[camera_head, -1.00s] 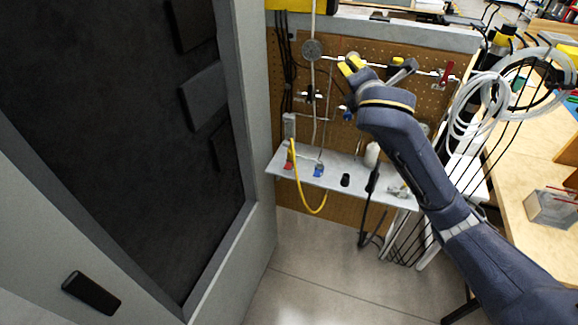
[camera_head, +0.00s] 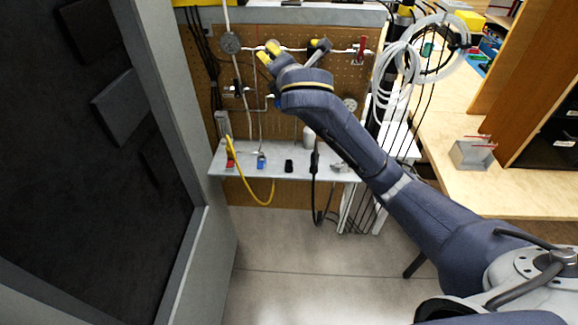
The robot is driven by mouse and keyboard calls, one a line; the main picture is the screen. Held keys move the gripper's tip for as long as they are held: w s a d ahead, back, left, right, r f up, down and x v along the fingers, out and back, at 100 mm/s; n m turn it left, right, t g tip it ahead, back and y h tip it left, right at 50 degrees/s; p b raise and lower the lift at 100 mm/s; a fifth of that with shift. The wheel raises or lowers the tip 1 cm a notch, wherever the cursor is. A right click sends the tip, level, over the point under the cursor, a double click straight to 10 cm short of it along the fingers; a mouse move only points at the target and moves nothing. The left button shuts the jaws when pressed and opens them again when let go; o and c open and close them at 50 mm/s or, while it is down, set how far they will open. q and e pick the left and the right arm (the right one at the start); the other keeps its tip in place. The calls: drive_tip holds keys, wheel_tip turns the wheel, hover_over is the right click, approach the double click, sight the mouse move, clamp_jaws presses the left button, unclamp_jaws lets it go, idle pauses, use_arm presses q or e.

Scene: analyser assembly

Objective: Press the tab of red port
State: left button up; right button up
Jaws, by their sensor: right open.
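The small red port (camera_head: 231,167) sits at the left end of the grey shelf (camera_head: 270,174), beside a yellow cable that hangs in a loop below the shelf edge. Its tab is too small to make out. My right gripper (camera_head: 294,51) is open and empty, its yellow-tipped fingers spread in front of the upper pegboard. It is above and to the right of the red port, well apart from it. My left gripper is not in view.
A blue port (camera_head: 261,161) and a black port (camera_head: 289,166) sit right of the red one. White tubing coils (camera_head: 440,50) hang at the upper right. A grey cabinet (camera_head: 160,105) fills the left side. A wooden table (camera_head: 440,165) stands at the right.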

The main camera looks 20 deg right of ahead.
drive_tip(key=shift+c, duration=0.3)
clamp_jaws()
idle(1.2)
